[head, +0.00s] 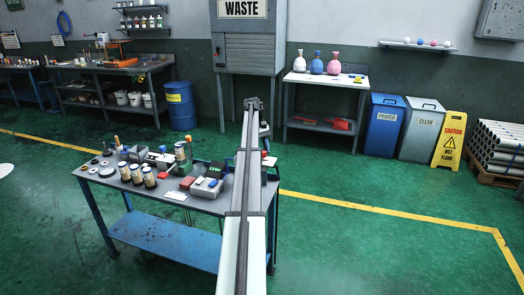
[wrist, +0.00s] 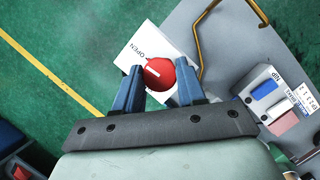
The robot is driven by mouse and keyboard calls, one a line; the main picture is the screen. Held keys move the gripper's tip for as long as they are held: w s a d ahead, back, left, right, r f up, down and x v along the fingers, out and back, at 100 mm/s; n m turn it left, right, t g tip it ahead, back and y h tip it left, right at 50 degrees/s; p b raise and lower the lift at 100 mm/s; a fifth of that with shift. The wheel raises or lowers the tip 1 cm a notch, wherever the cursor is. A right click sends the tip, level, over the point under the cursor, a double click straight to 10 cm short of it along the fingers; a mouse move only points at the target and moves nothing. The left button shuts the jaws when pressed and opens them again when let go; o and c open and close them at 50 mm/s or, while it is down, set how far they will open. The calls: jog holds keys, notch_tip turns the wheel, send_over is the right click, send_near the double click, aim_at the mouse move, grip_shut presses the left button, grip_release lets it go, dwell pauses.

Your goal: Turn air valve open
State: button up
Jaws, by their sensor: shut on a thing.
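The air valve shows in the wrist view as a round red knob (wrist: 159,74) with a short white mark, on a white plate (wrist: 146,46) lettered OPEN. My gripper (wrist: 160,68) has its two blue fingers on either side of the knob, shut on it. The plate sits at the edge of a grey tabletop (wrist: 232,50). In the head view my arm hides the knob and the gripper's fingertips.
A bent brass-coloured rod (wrist: 198,40) rises close to the right finger. A grey device with blue and red blocks (wrist: 272,104) lies further right. In the head view, the blue-legged workbench (head: 225,204) holds several jars and tools left of my arm.

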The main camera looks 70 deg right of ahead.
jog(key=o, duration=1.1)
jog(key=shift+c, duration=0.2)
jog(key=n, duration=0.2)
jog(key=n+h, duration=0.1)
jog(key=n, duration=0.1)
jog(key=n+g+h, duration=0.1)
jog(key=n, duration=0.1)
jog(key=shift+a, duration=0.25)
jog(key=n+h, duration=0.1)
jog(key=n, duration=0.2)
jog(key=n+h, duration=0.1)
jog(key=n, duration=0.2)
jog(key=shift+a+h, duration=0.15)
jog(key=shift+h, duration=0.15)
jog(key=v, duration=1.4)
notch_tip(320, 180, up, 3)
jog(key=m+g+h, duration=0.1)
jog(key=m+g, duration=0.1)
jog(key=g, duration=0.2)
send_over(264, 152)
